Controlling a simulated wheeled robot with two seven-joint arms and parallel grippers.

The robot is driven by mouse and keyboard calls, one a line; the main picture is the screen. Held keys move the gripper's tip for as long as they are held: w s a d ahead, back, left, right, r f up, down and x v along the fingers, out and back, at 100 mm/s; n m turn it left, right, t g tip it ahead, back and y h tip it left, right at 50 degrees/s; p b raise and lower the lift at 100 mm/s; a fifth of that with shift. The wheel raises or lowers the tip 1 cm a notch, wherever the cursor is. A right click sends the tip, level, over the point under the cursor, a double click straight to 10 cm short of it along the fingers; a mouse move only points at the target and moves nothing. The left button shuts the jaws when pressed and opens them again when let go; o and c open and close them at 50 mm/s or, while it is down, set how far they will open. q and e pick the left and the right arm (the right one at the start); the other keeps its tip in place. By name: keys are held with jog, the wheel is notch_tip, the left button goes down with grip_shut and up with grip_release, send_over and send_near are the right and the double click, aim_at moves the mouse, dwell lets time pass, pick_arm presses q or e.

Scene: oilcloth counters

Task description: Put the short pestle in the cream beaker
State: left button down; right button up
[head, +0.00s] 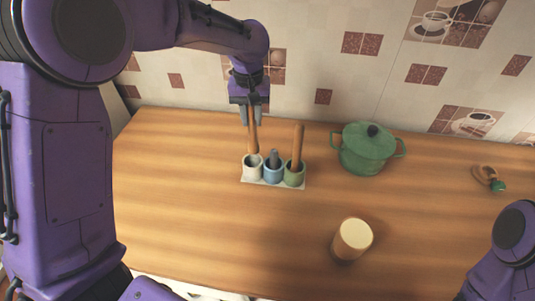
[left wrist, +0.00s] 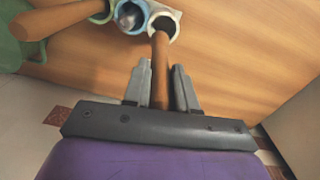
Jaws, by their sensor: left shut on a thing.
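The cream beaker (head: 252,172) stands at the left end of a row of three beakers. My left gripper (head: 251,117) is shut on the upper part of a wooden pestle, which I take as the short pestle (head: 253,141). The pestle is near upright, with its thicker lower end at the cream beaker's mouth. In the left wrist view the pestle (left wrist: 160,65) runs from between the fingers (left wrist: 160,88) to the rim of the cream beaker (left wrist: 174,16). I cannot tell whether its tip is inside or just above. My right gripper is out of view.
A blue beaker (head: 273,175) holds a grey rod, and a green beaker (head: 294,178) holds a long wooden pestle (head: 298,145). A green lidded pot (head: 366,154) stands to the right. A cylinder with a pale top (head: 352,240) stands nearer. The counter's left side is clear.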

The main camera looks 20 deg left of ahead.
aim_at(252, 146)
pick_arm(q)
jog(key=shift+w+f, duration=0.1)
jog(key=shift+w, duration=0.2)
jog(key=f, duration=0.1)
jog(key=f+p, duration=0.1)
jog(key=f, duration=0.1)
jog(key=shift+s+a, duration=0.1)
jog(key=shift+s, duration=0.3)
jog(key=f, duration=0.2)
jog(key=f+p, duration=0.1)
jog(key=f, duration=0.3)
jog(key=shift+s+f, duration=0.25)
jog(key=shift+s, duration=0.1)
jog(key=shift+w, duration=0.25)
jog(key=c, duration=0.9)
grip_release()
jog(key=shift+s+r, duration=0.1)
jog(key=shift+s, duration=0.1)
jog(key=shift+s+r, duration=0.3)
jog(key=shift+s, duration=0.2)
jog(key=shift+w, duration=0.2)
notch_tip(252, 146, up, 11)
jog(key=shift+s+f+b, duration=0.15)
jog(key=shift+b, duration=1.05)
jog(key=shift+r, duration=0.5)
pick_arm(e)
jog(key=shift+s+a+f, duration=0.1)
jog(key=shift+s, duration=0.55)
